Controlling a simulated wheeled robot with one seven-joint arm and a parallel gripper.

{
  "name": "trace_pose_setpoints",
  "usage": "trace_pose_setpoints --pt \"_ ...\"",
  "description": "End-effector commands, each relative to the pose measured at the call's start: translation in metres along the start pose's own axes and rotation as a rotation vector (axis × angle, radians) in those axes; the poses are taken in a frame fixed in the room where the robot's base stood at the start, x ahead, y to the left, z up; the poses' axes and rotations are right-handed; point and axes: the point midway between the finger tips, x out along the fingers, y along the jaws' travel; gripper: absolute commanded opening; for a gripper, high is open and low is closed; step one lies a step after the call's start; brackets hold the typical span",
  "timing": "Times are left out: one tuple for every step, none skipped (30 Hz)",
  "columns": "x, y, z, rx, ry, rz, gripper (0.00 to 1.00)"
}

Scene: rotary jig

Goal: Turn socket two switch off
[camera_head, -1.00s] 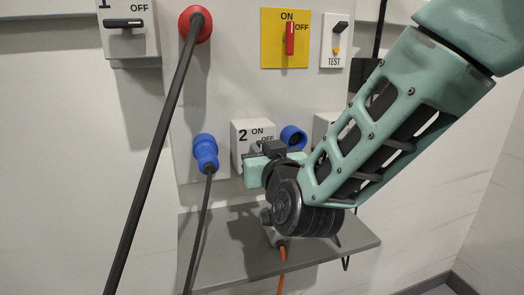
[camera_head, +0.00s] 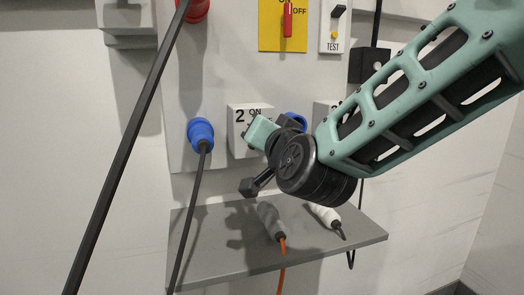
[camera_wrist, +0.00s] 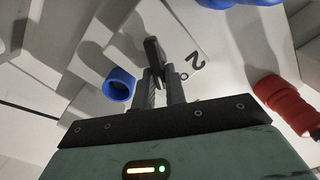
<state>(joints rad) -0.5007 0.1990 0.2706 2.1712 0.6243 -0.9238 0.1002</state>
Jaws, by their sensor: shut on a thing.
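The white socket two switch box (camera_head: 236,142), marked 2 and ON, is on the grey panel in the head view; my gripper (camera_wrist: 161,88) covers its right part. In the wrist view, the switch's dark handle (camera_wrist: 154,52) stands between my two fingers beside the numeral 2, and my gripper is shut on it. In the head view my gripper's green body is tilted in front of the box, so the handle and the OFF mark are hidden there.
A blue plug (camera_head: 201,134) with a black cable is left of the box, and a blue socket (camera_head: 297,121) is partly hidden behind my wrist. A grey shelf (camera_head: 215,260) below carries a grey connector (camera_head: 271,221) and a white connector (camera_head: 325,215). A thick black cable (camera_head: 125,145) crosses the left side.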

Motion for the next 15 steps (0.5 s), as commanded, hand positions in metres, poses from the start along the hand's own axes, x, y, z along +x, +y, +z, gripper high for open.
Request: trace_pose_setpoints --pt "-0.0002 0.0049 0.0055 0.044 0.003 -0.001 0.00" --pt "-0.0003 0.0053 0.0059 0.073 0.002 -0.001 0.00" --pt "-0.0005 0.0058 0.0057 0.112 0.003 -0.001 0.00" --pt "-0.0004 0.0063 0.0058 0.140 0.003 -0.001 0.00" --pt "-0.0002 0.0068 0.0059 0.168 0.002 -0.001 0.00" --pt "-0.0002 0.0075 0.0058 0.206 0.003 -0.001 0.00" --pt "-0.0003 0.0079 0.0060 0.235 0.003 -0.001 0.00" --pt "-0.0004 0.0083 0.0062 0.263 0.003 0.000 0.00" --pt "-0.0003 0.0087 0.0066 0.301 0.002 -0.001 0.00" --pt "-0.0003 0.0088 0.0069 0.330 0.001 -0.001 0.00" --pt "-0.0004 0.0091 0.0068 0.358 0.002 -0.002 0.00" --pt "-0.0005 0.0099 0.0070 0.396 0.002 -0.001 0.00" --pt "-0.0004 0.0105 0.0073 0.425 0.002 -0.001 0.00" --pt "-0.0002 0.0109 0.0073 0.453 0.002 -0.001 0.00" --pt "-0.0002 0.0114 0.0076 0.491 0.002 -0.001 0.00"
